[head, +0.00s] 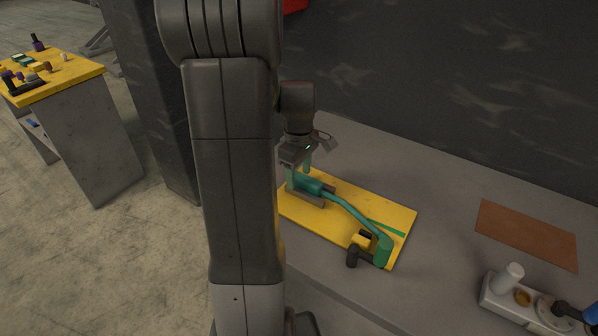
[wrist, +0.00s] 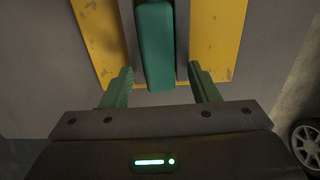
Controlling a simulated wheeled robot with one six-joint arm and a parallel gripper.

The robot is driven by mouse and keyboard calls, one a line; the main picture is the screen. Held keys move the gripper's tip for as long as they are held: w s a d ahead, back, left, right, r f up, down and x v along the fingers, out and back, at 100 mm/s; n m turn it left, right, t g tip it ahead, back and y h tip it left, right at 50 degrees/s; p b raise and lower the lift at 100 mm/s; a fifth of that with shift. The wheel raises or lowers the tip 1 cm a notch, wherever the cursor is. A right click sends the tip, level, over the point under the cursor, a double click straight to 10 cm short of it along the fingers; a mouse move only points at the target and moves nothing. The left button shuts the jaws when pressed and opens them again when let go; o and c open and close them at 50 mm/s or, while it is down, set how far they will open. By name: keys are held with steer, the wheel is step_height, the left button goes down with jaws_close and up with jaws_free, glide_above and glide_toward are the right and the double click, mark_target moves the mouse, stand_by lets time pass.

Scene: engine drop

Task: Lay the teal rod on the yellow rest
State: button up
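The teal rod (head: 345,206) lies over a yellow board in the head view. Its thick end sits at a grey block (head: 309,196), and its other end (head: 383,251) is a stout teal knob near the board's front right corner. A small yellow block (head: 361,241), which looks like the yellow rest, is beside that knob; I cannot tell whether they touch. My gripper (head: 299,168) is over the thick end, partly behind my arm. In the wrist view, its green fingers (wrist: 161,87) are apart, with a teal bar (wrist: 155,45) between them and gaps on both sides.
The yellow board (head: 402,217) lies on a grey bench (head: 440,185). A black peg (head: 352,256) stands by the yellow block. A brown mat (head: 527,234) and a pale tray (head: 505,306) with a white cylinder are to the right. A yellow-topped table (head: 84,72) stands far left.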

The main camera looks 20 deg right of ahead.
step_height(320, 180, up, 14)
stand_by(0.7)
steer(key=shift+f, duration=0.15)
step_height(320, 180, down, 14)
steer(key=shift+r, duration=0.1)
steer(key=shift+s+d, duration=0.25)
steer(key=shift+s, duration=0.05)
stand_by(0.4)
